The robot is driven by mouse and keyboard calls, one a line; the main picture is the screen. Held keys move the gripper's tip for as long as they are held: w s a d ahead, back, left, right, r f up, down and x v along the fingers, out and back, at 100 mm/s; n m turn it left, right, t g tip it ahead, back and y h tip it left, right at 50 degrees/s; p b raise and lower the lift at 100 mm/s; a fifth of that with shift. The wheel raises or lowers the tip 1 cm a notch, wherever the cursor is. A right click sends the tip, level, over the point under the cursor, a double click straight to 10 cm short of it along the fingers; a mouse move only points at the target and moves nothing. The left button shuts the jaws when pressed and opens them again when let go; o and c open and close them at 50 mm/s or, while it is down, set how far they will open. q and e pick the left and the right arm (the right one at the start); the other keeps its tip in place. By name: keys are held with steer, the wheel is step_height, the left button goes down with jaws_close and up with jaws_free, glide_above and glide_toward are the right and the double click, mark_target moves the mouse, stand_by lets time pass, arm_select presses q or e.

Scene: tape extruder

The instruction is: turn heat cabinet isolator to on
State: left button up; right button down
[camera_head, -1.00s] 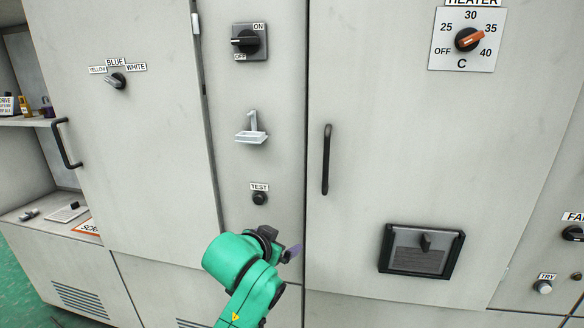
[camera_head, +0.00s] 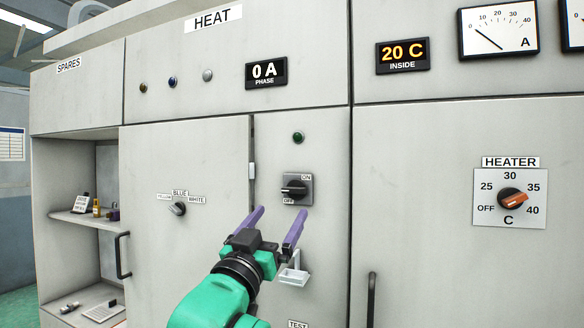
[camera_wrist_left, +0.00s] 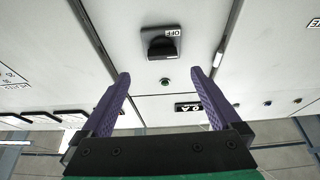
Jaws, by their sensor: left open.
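The heat cabinet isolator (camera_head: 297,188) is a black rotary knob on a dark grey square plate, below the HEAT sign (camera_head: 213,18). ON is marked at its upper right and OFF at its lower left. Its handle lies about level. My left gripper (camera_head: 279,212) is open and empty, its purple fingers pointing up just below and left of the isolator in the head view. In the left wrist view the isolator (camera_wrist_left: 161,44) appears upside down with OFF showing, beyond and between the fingertips (camera_wrist_left: 160,73). The fingers look apart from it. My right gripper is out of view.
A white bracket (camera_head: 294,276) sticks out below the isolator, close to the right finger in view. A green lamp (camera_head: 298,137) is above. A yellow/blue/white selector (camera_head: 178,209) is left, the heater dial (camera_head: 512,198) right. A door handle (camera_head: 371,299) stands lower right.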

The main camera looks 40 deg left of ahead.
mark_target(292, 193)
arm_select(q)
steer(key=p+x, duration=0.6)
steer(key=x, duration=0.2)
steer(key=shift+w+a+r, duration=0.1)
steer(key=shift+w+a, duration=0.15)
steer(key=shift+a, duration=0.05)
steer(key=shift+w+a, duration=0.15)
steer(key=shift+w, duration=0.2)
steer(key=shift+s, duration=0.1)
steer(key=shift+c, duration=0.6)
steer(key=c, duration=1.2)
steer(key=shift+c, duration=0.2)
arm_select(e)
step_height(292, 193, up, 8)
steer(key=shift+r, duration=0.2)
